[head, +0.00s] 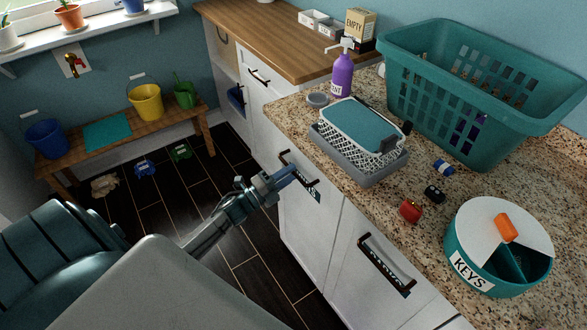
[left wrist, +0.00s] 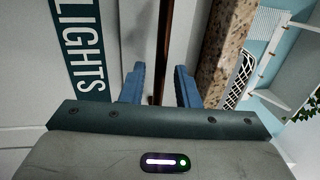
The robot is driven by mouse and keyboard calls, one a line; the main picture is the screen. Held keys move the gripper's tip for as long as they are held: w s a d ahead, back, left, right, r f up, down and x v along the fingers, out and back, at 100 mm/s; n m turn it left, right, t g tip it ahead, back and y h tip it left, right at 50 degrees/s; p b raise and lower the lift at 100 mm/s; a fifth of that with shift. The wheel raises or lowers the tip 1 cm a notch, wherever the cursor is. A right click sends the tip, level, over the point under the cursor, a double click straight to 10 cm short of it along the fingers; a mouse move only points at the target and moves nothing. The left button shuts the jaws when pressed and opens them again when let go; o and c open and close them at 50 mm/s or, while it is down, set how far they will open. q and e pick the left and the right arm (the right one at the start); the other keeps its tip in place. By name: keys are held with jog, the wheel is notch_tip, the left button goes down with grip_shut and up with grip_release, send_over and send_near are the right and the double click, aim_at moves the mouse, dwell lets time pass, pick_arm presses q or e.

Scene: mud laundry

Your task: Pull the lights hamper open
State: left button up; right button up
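The lights hamper is a white front panel (head: 308,222) below the granite counter, with a dark bar handle (head: 300,168) near its top. Its dark label reads LIGHTS in the left wrist view (left wrist: 82,45). The panel looks shut, flush with the cabinet face. My left gripper (head: 288,174) is at this handle. In the left wrist view its two blue fingers (left wrist: 158,85) are apart, with the handle bar (left wrist: 163,40) between them and a gap on each side. I cannot tell how deep the fingertips reach past the bar. My right gripper is not in view.
A second panel with a dark handle (head: 385,265) is to the right. The counter (head: 375,200) above holds a teal basket (head: 480,95), a grey tray with a small basket (head: 365,165) and a KEYS tin (head: 480,275). The dark floor (head: 215,170) before the cabinets is clear.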

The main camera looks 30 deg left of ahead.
pick_arm(q)
jog(key=shift+x, duration=0.8)
jog(key=shift+w+d, duration=0.1)
jog(key=shift+w, duration=0.1)
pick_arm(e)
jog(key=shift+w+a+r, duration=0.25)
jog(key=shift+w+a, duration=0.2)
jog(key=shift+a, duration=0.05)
pick_arm(q)
jog(key=shift+c, duration=0.2)
grip_shut()
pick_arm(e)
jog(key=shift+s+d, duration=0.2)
